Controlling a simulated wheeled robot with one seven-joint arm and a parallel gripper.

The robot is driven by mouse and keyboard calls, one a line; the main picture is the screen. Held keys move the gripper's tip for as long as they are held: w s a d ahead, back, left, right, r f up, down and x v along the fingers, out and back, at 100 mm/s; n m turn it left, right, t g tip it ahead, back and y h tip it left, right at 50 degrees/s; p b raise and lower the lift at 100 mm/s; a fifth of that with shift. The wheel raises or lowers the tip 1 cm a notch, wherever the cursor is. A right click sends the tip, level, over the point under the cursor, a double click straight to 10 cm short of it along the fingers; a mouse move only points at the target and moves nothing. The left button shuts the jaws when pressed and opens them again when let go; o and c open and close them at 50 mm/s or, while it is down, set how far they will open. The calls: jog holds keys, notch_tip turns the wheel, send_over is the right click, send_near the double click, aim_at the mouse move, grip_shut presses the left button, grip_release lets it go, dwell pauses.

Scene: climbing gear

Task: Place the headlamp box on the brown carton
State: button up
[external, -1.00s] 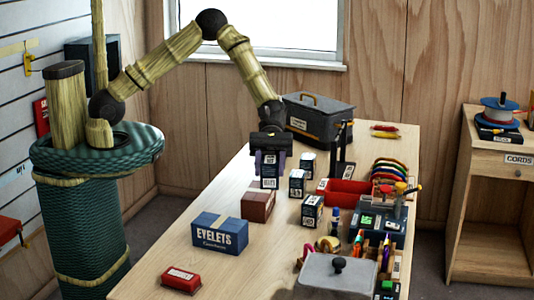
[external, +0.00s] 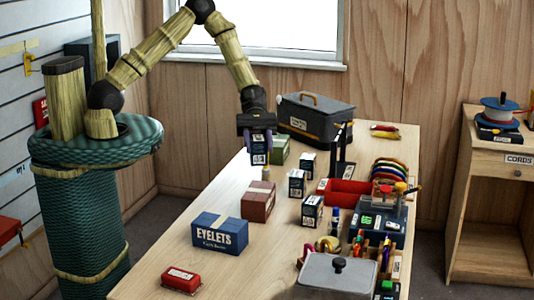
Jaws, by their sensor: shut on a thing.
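My gripper (external: 258,136) is shut on a small dark box with a white printed panel, the headlamp box (external: 259,153). It holds the box upright in the air, above and slightly beyond the brown carton (external: 257,205). The box and carton are apart in the picture. The carton sits on the wooden table, with a paler strip on its top. The print on the held box is too small to read, and its upper part is hidden between the fingers.
A blue EYELETS box (external: 220,233) stands just in front of the carton. A green box (external: 280,150) is behind the held box. Similar small boxes (external: 297,184) stand to the right. A grey toolbox (external: 316,120) is at the back. A red case (external: 181,279) lies at the front left.

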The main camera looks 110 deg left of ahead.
aim_at(260, 163)
jog(key=shift+f+p, duration=0.4)
jog(key=shift+f, duration=1.7)
jog(key=shift+f, duration=0.1)
jog(key=shift+f+p, duration=0.7)
jog(key=shift+f, duration=1.3)
jog(key=shift+f, duration=0.15)
jog(key=o, duration=1)
